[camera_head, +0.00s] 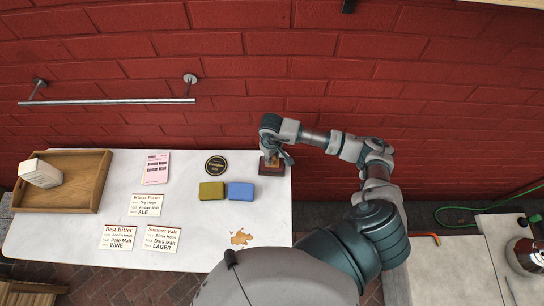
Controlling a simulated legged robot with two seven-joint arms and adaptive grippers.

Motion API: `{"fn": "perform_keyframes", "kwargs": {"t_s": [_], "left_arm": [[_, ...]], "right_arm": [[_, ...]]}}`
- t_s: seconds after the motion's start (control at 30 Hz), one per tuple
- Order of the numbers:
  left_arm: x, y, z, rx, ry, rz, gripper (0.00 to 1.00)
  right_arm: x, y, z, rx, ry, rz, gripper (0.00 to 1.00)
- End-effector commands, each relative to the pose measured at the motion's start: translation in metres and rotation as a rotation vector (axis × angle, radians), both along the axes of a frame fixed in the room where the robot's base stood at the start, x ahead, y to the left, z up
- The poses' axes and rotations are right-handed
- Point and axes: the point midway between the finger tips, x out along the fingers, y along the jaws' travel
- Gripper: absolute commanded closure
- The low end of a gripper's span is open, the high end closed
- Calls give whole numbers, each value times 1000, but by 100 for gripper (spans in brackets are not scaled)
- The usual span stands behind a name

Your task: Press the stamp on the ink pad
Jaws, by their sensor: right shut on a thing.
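My right gripper (276,154) is at the far right corner of the white table (190,265), pointing down. It is shut on a small tan wooden piece, which looks like the stamp (272,161); the fingers hide much of it. The stamp is right over a dark brown square block (263,170); I cannot tell if they touch, or if the block is a holder or a pad. To the left lie an olive block (211,191) and a blue block (241,192), side by side; I cannot tell if either is the ink pad. My left gripper is out of view.
A round black lettered disc (216,166) and a pink card (156,168) lie at the back. A wooden tray (88,184) holds a white box (40,173). A brick wall (240,60) stands behind.

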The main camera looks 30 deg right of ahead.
Motion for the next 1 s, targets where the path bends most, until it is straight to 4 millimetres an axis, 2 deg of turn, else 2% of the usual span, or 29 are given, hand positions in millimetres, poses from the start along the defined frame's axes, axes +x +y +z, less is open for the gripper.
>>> {"fn": "perform_keyframes", "kwargs": {"t_s": [0.33, 0.47, 1.0], "left_arm": [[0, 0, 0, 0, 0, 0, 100], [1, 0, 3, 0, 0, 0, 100], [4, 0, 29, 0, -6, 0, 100]], "right_arm": [[0, 0, -1, 0, 2, 0, 100], [0, 0, 4, 0, 1, 0, 100], [1, 0, 64, -1, -1, 0, 100]]}}
